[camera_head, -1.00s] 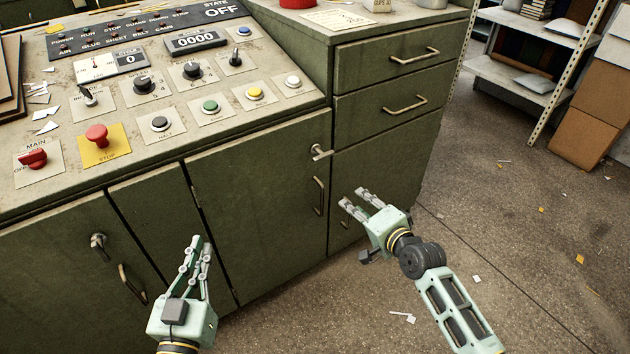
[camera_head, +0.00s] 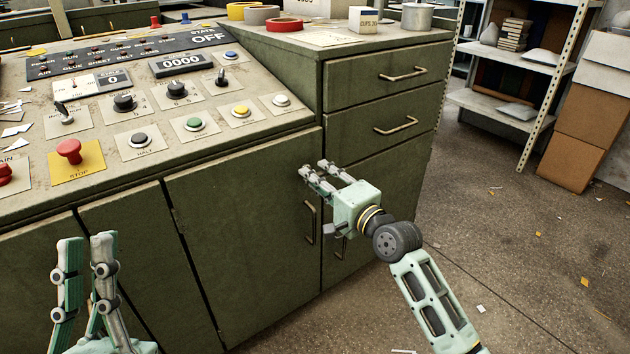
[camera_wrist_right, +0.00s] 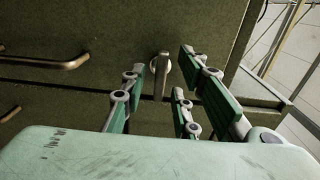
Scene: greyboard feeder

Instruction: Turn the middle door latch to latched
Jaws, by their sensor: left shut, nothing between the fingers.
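The middle door (camera_head: 240,245) of the green cabinet is closed flush. Its latch (camera_wrist_right: 161,72) shows in the right wrist view as a round base with a short lever. In the head view my right gripper hides the latch. My right gripper (camera_head: 318,172) is open at the door's upper right corner, with the latch between its spread fingers. I cannot tell whether any finger touches the lever. My left gripper (camera_head: 87,243) is shut and empty at the lower left, its fingers pointing up.
The door handle (camera_head: 311,222) is just below my right gripper. Drawers with bar handles (camera_head: 396,125) are to the right. The sloped control panel with a red stop button (camera_head: 69,151) is above the doors. The floor at right (camera_head: 510,260) is mostly clear.

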